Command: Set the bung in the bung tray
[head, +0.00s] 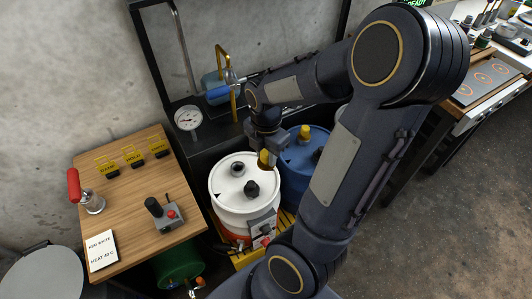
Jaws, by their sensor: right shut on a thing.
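My right gripper (267,147) hangs over the white drum (226,202), near its rim on the side of the blue drum (301,177). It is shut on a small yellow piece (264,158), which appears to be the bung; the jaws hide part of it. The piece seems to be above the drum top, but its exact height is unclear. A dark fitting (252,190) shows on the white lid. I cannot make out which thing is the bung tray. My left gripper is not in view.
A wooden table (135,205) at left holds a red-handled tool (76,186), small yellow-labelled holders (134,158), a joystick box (168,215) and a card (101,250). Floor at right is clear.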

